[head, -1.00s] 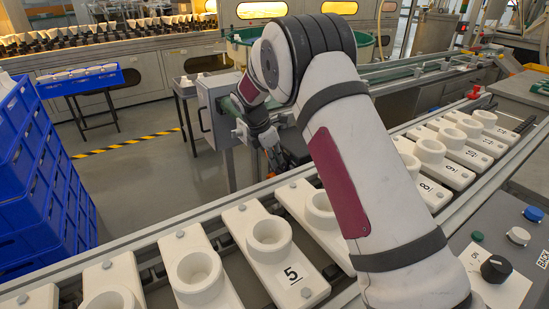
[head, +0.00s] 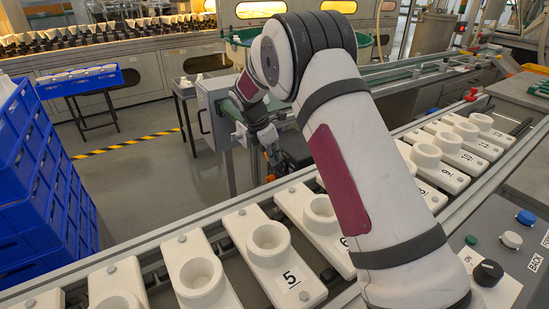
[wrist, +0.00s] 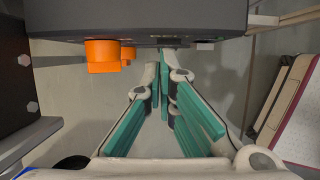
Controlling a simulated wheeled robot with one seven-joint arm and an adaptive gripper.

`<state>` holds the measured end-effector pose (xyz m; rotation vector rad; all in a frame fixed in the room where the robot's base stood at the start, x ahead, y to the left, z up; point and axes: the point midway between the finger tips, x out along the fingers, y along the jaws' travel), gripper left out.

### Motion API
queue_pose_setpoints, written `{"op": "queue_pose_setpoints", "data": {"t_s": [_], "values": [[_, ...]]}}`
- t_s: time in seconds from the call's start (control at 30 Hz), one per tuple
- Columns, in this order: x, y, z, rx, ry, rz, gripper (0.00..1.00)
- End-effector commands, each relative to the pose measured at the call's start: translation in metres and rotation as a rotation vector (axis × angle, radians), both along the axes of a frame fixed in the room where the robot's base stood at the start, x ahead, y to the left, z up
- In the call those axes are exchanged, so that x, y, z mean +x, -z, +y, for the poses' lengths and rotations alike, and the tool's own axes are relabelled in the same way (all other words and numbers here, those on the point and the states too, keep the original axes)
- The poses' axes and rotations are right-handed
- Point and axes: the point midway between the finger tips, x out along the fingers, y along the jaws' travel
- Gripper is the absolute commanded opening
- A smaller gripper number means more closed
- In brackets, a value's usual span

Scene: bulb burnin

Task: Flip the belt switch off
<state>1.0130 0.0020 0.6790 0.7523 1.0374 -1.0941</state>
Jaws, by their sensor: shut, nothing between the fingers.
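My gripper (wrist: 165,58) is shut and empty, its green-padded fingers meeting at the tips. In the wrist view the tips are close to the lower edge of a dark box (wrist: 190,20); I cannot tell whether they touch. Two orange round parts (wrist: 103,55) stick out of the box, left of the fingertips. No belt switch can be made out for certain, and its position does not show. In the head view my gripper (head: 275,163) is small beyond the conveyor, partly lost against a dark box (head: 296,148) and orange parts.
A conveyor (head: 130,251) with several white numbered fixtures crosses the foreground. A grey panel (head: 476,222) at right carries a black knob (head: 488,272), a blue button (head: 525,217) and other buttons. Blue crates (head: 30,195) are stacked at left. A grey cabinet (head: 215,108) stands behind my gripper.

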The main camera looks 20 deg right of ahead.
Motion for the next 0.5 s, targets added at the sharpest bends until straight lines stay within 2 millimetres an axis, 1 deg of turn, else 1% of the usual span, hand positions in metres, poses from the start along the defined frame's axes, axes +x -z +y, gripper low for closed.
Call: {"op": "queue_pose_setpoints", "data": {"t_s": [0.17, 0.4, 0.5], "values": [[-0.002, -0.028, 0.01, 0.002, -0.002, -0.006, 0.0], [-0.007, -0.074, 0.027, 0.002, -0.001, -0.006, 0.0], [-0.009, -0.088, 0.032, 0.001, -0.001, -0.004, 0.0]]}}
